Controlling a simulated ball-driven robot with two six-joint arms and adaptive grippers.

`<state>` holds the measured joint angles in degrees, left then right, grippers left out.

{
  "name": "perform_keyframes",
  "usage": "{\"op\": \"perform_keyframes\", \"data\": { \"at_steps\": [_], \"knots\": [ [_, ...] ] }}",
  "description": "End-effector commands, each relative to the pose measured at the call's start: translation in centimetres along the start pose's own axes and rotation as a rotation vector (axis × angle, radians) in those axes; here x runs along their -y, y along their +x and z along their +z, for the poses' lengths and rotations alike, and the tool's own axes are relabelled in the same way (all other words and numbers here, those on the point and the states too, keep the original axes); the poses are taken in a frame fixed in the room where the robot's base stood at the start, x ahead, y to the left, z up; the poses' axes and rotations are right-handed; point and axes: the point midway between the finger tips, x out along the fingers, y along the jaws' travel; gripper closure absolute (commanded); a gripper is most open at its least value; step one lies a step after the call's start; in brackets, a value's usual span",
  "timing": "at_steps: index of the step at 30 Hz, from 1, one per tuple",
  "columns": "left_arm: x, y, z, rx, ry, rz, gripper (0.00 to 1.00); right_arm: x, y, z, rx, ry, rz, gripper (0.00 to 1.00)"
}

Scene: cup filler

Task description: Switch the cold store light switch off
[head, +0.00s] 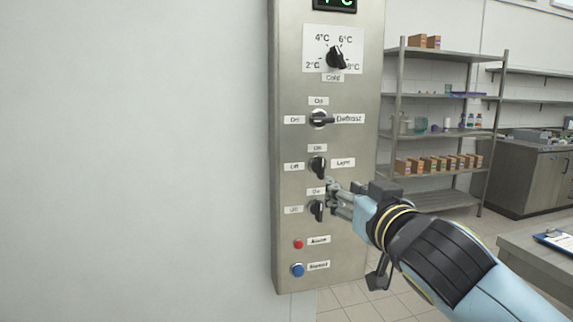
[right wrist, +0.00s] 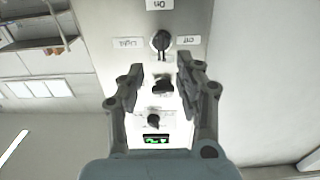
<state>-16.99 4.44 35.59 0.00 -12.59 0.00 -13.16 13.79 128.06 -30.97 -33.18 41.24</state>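The light switch (head: 317,167) is a black rotary knob on the steel control panel, with On above it, Off to its left and Light to its right. Its handle looks upright, toward On. My right gripper (head: 335,195) is in front of the panel, slightly below and right of this knob, beside the lower knob. In the right wrist view, which is upside down, the light switch (right wrist: 161,40) shows beyond the two spread fingertips (right wrist: 160,72). The fingers are open with nothing between their tips; contact with the panel cannot be told. My left gripper is not in view.
The panel (head: 290,140) also carries a lower knob (head: 317,210), a defrost switch (head: 319,118), a temperature dial (head: 336,58), a red button (head: 298,244) and a blue button (head: 297,269). Shelves (head: 440,120) stand behind at the right. Bare wall (head: 130,160) lies left.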

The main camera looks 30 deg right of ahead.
Motion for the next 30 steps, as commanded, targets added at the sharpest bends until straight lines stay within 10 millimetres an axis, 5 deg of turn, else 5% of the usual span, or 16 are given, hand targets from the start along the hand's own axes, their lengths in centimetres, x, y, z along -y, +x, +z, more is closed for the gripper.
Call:
{"op": "perform_keyframes", "data": {
  "at_steps": [1,4,21,30],
  "knots": [
    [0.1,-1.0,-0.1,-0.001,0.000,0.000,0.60,0.1,-0.1,-1.8,-0.016,-0.002,-0.005,0.65],
    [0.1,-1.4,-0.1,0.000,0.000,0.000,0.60,0.0,0.3,-2.2,-0.017,-0.006,-0.005,0.65],
    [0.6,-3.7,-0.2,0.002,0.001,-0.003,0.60,0.1,9.6,-2.2,-0.015,-0.005,-0.004,0.65],
    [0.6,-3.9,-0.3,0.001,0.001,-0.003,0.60,0.1,11.0,-2.1,-0.016,-0.005,-0.005,0.65]
  ]
}}
